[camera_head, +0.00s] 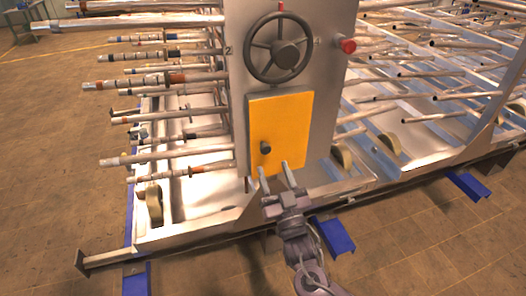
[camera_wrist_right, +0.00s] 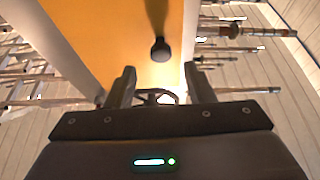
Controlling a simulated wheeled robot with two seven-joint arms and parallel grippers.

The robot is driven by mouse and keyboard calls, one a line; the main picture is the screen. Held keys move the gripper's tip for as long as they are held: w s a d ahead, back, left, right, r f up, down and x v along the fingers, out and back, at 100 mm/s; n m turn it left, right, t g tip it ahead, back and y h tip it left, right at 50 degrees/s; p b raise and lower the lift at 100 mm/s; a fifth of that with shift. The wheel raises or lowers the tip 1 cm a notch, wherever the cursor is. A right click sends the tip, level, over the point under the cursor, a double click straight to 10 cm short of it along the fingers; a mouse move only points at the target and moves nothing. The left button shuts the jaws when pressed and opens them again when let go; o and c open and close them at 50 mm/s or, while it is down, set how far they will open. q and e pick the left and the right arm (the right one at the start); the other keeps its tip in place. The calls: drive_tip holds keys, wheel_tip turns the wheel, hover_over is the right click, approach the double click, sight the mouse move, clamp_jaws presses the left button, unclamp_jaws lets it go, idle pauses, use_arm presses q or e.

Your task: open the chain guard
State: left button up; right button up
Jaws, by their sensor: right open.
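The chain guard is a yellow-orange panel (camera_head: 283,122) on the front of an upright grey metal housing (camera_head: 237,75), below a dark handwheel. It looks shut against the housing. A dark round knob (camera_head: 265,148) sticks out from its lower left part. My right gripper (camera_head: 274,170) is open and empty at the panel's lower edge, just below the knob. In the right wrist view the panel (camera_wrist_right: 115,35) fills the middle, and the knob (camera_wrist_right: 160,50) shows ahead of the two spread fingers (camera_wrist_right: 160,85), apart from them. My left gripper is not in view.
The handwheel (camera_head: 278,48) and a red button (camera_head: 347,45) sit on the housing above the panel. Rows of metal rods (camera_head: 160,80) stick out on the left. A metal frame rail (camera_head: 200,236) with blue feet (camera_head: 333,236) runs below. The tiled floor in front is clear.

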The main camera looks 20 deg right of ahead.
sight(267, 152)
drive_tip(key=p+x, duration=0.1)
drive_tip(key=x, duration=0.4)
drive_tip(key=shift+w+a, duration=0.1)
drive_tip(key=shift+w, duration=0.3)
clamp_jaws()
